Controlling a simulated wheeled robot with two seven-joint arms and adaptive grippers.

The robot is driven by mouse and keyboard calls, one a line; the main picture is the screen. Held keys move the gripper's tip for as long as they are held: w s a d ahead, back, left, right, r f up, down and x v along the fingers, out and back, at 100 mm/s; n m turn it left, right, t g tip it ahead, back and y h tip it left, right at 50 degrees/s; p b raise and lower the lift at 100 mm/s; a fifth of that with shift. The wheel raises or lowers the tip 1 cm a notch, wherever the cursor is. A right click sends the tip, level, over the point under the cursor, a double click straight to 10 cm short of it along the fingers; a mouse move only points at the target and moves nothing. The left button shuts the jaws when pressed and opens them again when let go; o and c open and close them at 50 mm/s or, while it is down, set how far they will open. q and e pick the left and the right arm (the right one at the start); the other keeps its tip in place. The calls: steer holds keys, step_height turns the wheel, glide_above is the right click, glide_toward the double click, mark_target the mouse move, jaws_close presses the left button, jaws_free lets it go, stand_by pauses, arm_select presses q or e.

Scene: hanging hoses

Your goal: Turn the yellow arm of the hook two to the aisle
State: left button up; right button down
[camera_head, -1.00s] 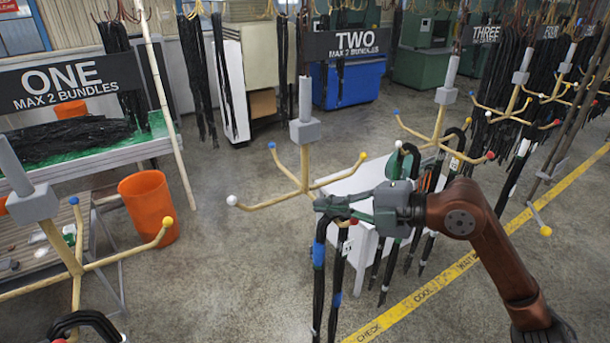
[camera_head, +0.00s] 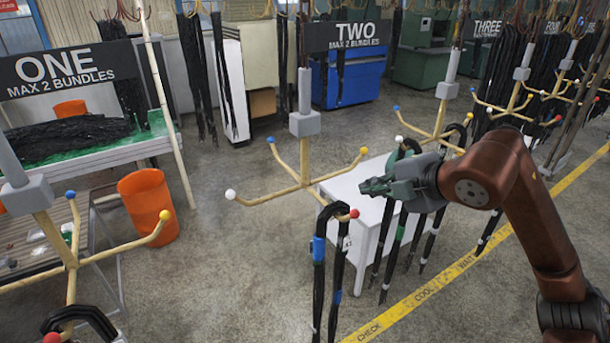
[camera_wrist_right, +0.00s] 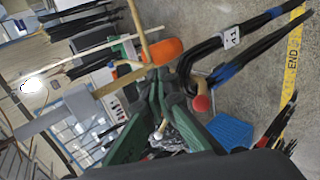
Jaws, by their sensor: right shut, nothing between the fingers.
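Hook two hangs under the TWO sign, with a grey block (camera_head: 304,123) and several pale arms with coloured tips. Its yellow tip (camera_head: 363,151) points right and slightly back, toward the white table. Its red-tipped arm (camera_head: 354,213) points to the front right and carries a black hose bundle (camera_head: 319,270) with blue bands; the red tip (camera_wrist_right: 202,103) also shows in the wrist view. My right gripper (camera_head: 364,187) is shut and empty, right of the hook between the yellow and red tips in the picture; contact with the hook is not visible. My left gripper is out of view.
A white table (camera_head: 350,190) stands behind my right gripper, with hoses hanging in front of it. Hook one (camera_head: 68,255) is at the left, near an orange bin (camera_head: 148,208). A yellow floor line (camera_head: 405,305) runs along the right. Open floor lies left of hook two.

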mark_target(348, 215)
steer(key=shift+s+a+f+b, duration=0.25)
steer(key=shift+s+a+f, duration=0.25)
steer(key=shift+f, duration=0.25)
steer(key=shift+s+a+f+b, duration=0.3)
steer(key=shift+s+a+f, duration=0.15)
steer(key=shift+f, duration=0.35)
steer(key=shift+s+a+f+b, duration=0.25)
steer(key=shift+s+a+f, duration=0.2)
steer(key=shift+f, duration=0.3)
steer(key=shift+s+a+p, duration=0.3)
steer(key=shift+s+a, duration=0.25)
steer(key=shift+a, duration=0.35)
steer(key=shift+a+b, duration=1.25)
steer(key=shift+a, duration=8.65)
steer(key=shift+s+d+r+p, duration=0.8)
steer(key=shift+d+r, duration=1.4)
steer(key=shift+r, duration=2.25)
steer(key=s+d+b, duration=0.7)
steer(key=s, duration=0.2)
steer(key=shift+s, duration=0.35)
